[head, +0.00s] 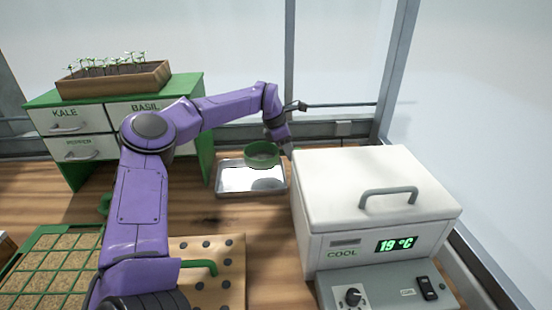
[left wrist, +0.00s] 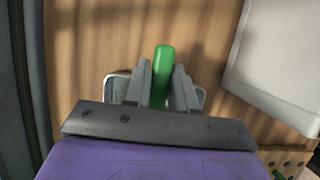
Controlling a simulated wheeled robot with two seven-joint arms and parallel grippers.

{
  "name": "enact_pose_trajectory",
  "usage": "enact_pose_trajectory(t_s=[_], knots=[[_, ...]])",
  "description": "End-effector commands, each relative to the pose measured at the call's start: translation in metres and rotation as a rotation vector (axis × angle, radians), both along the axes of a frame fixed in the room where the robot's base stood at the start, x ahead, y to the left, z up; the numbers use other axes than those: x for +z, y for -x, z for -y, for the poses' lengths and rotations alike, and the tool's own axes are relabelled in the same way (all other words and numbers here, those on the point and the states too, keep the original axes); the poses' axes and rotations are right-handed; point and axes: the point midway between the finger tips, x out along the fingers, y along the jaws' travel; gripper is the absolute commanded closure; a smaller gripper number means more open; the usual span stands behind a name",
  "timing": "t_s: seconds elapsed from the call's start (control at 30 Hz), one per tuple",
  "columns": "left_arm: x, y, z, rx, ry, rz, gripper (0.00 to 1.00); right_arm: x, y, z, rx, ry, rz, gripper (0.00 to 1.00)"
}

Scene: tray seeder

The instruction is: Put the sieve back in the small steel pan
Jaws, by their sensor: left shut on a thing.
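The green round sieve (head: 262,158) shows in the head view over the far right part of the small steel pan (head: 226,187). A dark patch like its shadow lies on the pan floor, so it appears raised; the exact gap I cannot tell. My left gripper (head: 284,143) is at the sieve's right side, seen small. In the left wrist view my left gripper (left wrist: 160,92) is shut on the sieve's green handle (left wrist: 163,65). Pan edges (left wrist: 201,98) show on both sides behind the fingers; the sieve's bowl is hidden there. My right gripper is in neither view.
The white cool box (head: 370,190) stands close right of the pan. A drawer cabinet (head: 88,125) with a seedling tray (head: 115,80) is back left. A holed board (head: 225,245) with a green handle and a green-gridded seed tray (head: 50,265) lie in front.

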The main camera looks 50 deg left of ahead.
Motion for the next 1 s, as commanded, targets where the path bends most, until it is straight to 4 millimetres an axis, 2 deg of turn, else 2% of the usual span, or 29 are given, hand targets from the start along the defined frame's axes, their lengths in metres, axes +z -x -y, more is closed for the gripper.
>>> enact_pose_trajectory(t_s=[0.37,0.6,0.63,0.7,1.0], knots=[[-0.063,0.0,0.001,-0.004,-0.001,-0.002,1.0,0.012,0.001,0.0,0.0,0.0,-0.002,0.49],[-0.069,0.001,-0.001,-0.001,0.0,-0.001,1.0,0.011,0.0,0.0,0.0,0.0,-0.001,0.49],[-0.07,0.002,-0.001,-0.001,0.0,-0.003,0.65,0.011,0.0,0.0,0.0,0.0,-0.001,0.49],[-0.07,0.002,-0.001,0.0,-0.001,-0.002,0.49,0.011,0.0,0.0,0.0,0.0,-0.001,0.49],[-0.066,0.002,-0.002,-0.001,0.0,0.0,0.49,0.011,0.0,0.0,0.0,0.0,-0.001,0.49]])
